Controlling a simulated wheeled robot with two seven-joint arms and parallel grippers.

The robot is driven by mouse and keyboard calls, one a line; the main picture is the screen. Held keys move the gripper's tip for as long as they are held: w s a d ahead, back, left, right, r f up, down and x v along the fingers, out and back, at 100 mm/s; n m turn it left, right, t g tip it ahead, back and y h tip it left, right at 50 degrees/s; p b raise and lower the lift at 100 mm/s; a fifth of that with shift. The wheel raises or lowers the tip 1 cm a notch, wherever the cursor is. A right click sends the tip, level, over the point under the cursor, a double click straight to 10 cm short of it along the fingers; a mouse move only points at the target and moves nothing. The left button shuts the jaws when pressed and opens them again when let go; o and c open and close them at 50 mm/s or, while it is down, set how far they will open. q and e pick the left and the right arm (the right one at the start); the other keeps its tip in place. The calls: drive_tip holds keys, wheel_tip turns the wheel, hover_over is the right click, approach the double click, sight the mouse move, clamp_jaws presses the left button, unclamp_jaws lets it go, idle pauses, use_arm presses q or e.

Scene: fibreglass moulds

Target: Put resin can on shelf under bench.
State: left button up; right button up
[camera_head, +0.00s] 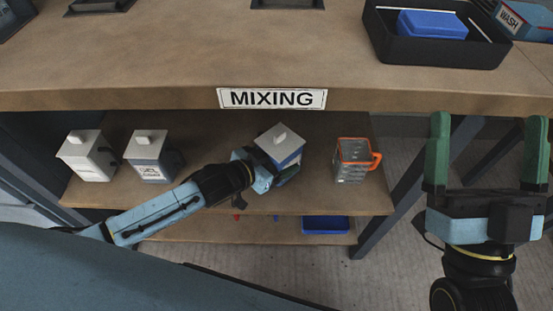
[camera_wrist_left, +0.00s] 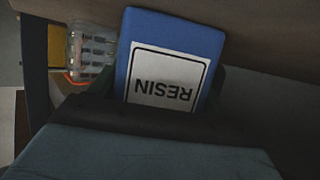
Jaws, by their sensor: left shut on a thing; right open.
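The resin can (camera_head: 283,143) is blue with a pale top and cap, and is at the upper shelf (camera_head: 235,201) under the bench. In the left wrist view the can (camera_wrist_left: 172,50) shows its white RESIN label, upside down in the picture. My left gripper (camera_head: 277,172) reaches in under the bench and is shut on the can. The can looks slightly tilted in the head view; I cannot tell whether its base touches the shelf. My right gripper (camera_head: 487,165) is open and empty, in front of the bench at the right.
On the same shelf stand a white can (camera_head: 87,158) and a grey-blue labelled can (camera_head: 150,160) at left, and a clear jug (camera_head: 351,163) with orange trim at right. The jug (camera_wrist_left: 92,50) also shows beside the resin can in the wrist view. The bench edge (camera_head: 420,98) overhangs the shelf.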

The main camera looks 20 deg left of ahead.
use_arm(q)
drive_tip(key=o, duration=1.3)
drive_tip(key=shift+f, duration=0.1)
drive_tip(key=shift+o, duration=0.2)
